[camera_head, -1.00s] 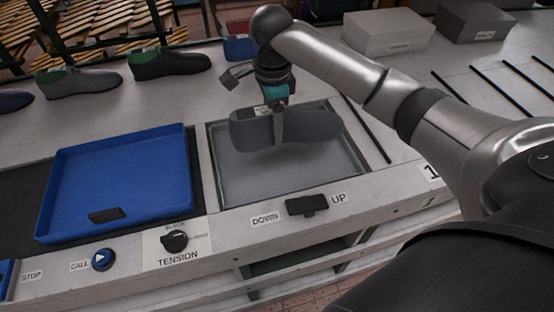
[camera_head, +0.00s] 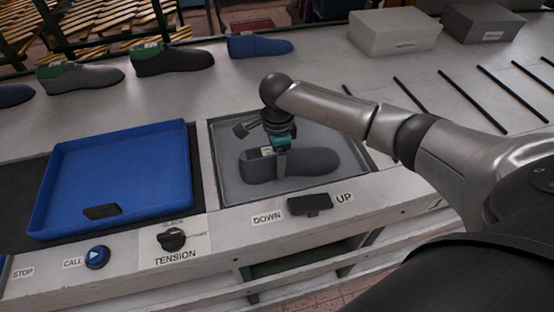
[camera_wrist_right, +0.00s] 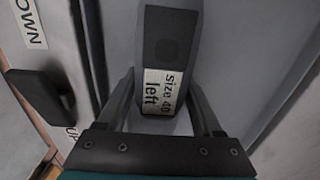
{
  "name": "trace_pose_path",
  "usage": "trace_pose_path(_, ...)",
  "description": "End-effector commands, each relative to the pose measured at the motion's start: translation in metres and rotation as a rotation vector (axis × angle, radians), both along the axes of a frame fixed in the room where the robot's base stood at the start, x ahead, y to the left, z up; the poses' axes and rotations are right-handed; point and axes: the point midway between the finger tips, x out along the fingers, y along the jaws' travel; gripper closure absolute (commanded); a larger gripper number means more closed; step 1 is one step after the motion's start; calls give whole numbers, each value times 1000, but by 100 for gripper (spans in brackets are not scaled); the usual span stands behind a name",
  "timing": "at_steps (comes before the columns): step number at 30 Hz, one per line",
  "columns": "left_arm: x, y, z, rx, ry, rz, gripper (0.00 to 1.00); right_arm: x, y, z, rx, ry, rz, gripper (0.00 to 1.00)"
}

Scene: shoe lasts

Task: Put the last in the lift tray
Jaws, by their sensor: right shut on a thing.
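A dark grey shoe last (camera_head: 310,162) is in the grey lift tray (camera_head: 228,189), lying lengthwise across the picture. My right gripper (camera_head: 281,168) is shut on the last near its label end. In the right wrist view the last (camera_wrist_right: 168,40) sits between the two fingers (camera_wrist_right: 165,108), with a label reading "size 40 left". The last appears at or very near the tray floor; I cannot tell whether it touches. My left gripper is not in view.
A blue tray (camera_head: 65,190) stands left of the lift tray. A black DOWN/UP lever (camera_head: 310,205), a TENSION knob (camera_head: 172,239) and a CALL button (camera_head: 97,257) are along the front edge. More lasts (camera_head: 172,61) and two boxes (camera_head: 394,32) stand behind.

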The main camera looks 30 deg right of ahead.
Motion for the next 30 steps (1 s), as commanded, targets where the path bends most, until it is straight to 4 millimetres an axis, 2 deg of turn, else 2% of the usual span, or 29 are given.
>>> trace_pose_path(8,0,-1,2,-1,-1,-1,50,1,0,0,1,-3,-1,100)
trace_pose_path(9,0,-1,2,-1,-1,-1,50,1,0,-1,1,-1,-1,29)
trace_pose_path(16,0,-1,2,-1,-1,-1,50,1,0,-1,1,-1,-1,3)
trace_pose_path(26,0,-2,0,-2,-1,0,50,1,0,2,0,-3,0,2)
trace_pose_path(30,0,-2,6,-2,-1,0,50,1,0,21,2,-5,-1,2)
